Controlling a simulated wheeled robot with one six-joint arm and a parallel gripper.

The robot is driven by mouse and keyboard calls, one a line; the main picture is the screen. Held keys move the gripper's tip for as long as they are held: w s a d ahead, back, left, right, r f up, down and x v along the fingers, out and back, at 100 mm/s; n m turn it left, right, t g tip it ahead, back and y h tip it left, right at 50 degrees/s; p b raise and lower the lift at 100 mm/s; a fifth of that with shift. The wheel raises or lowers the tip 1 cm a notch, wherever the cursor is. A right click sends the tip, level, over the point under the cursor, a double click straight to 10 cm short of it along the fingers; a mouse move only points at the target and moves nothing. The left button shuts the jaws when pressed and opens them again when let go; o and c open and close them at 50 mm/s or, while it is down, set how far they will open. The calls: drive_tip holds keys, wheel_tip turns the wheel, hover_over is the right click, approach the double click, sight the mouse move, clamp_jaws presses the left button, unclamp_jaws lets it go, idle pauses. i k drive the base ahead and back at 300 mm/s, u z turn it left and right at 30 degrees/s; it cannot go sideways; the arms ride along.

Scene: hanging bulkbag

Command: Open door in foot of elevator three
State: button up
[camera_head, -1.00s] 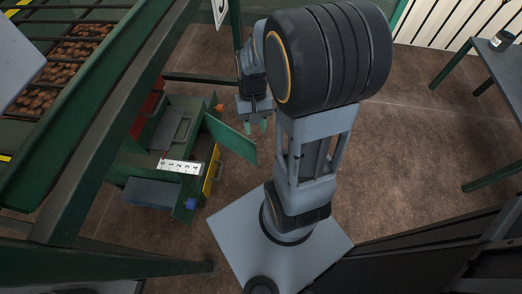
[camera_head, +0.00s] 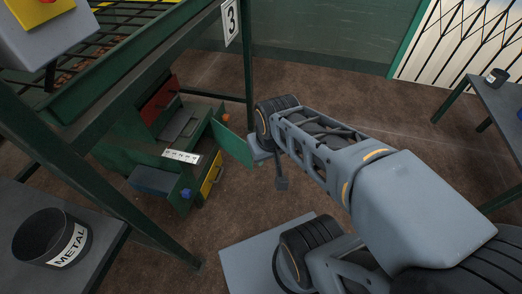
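The foot of the elevator is a low green housing (camera_head: 128,158) under the green frame, below a white sign with the number 3 (camera_head: 230,20). A green door panel (camera_head: 232,143) stands swung out from the housing's right side.
The housing has a red part (camera_head: 160,101), a blue flap (camera_head: 153,180), a yellow part (camera_head: 211,174) and a white numbered strip (camera_head: 181,156). A table with a METAL bin (camera_head: 45,240) stands at lower left, another table (camera_head: 496,105) at right. Brown floor (camera_head: 400,130) between is clear.

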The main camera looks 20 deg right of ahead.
sight(236, 146)
drive_tip(key=z, duration=1.3)
drive_tip(key=i, duration=0.95)
drive_tip(key=u, duration=2.25)
